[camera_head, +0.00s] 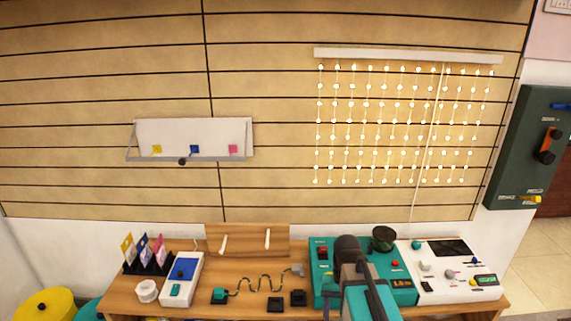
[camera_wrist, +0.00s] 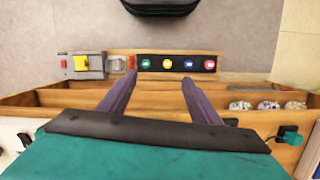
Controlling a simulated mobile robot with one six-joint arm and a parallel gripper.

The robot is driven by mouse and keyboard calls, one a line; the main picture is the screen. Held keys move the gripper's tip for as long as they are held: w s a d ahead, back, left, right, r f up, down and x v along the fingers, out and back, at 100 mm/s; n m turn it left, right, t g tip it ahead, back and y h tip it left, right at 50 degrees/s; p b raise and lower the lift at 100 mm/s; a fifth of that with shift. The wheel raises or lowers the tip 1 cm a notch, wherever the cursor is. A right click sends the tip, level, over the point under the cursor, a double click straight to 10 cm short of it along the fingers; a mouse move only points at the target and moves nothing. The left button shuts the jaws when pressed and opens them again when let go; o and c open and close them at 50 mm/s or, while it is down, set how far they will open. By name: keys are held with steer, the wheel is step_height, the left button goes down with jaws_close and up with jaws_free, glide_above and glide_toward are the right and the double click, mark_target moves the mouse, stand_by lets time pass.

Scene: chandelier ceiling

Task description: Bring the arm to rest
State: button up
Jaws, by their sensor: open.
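My gripper (camera_wrist: 158,80) shows in the wrist view with its two purple-grey fingers wide apart and nothing between them. Past the fingertips lie a wooden shelf edge (camera_wrist: 65,98) and a black strip (camera_wrist: 178,63) with several coloured round buttons. In the head view my teal and dark arm rises at the bottom, right of centre, in front of a teal panel (camera_head: 325,280) on the bench. The arm hides part of that panel. I cannot make out the fingers in the head view.
The wooden bench (camera_head: 130,304) carries a card rack (camera_head: 150,262), a white device (camera_head: 182,278), a coiled cable (camera_head: 262,284) and a white control panel (camera_head: 450,272). A wall shelf (camera_head: 190,140) and a string-light curtain (camera_head: 405,125) hang behind.

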steer(key=s+f+n+g, duration=0.1)
steer(key=s+f+g, duration=0.2)
steer(key=s+f, duration=2.3)
steer(key=shift+s+d+f+n, duration=0.2)
steer(key=shift+s+f+n, duration=0.15)
steer(key=shift+f, duration=1.75)
stand_by(0.6)
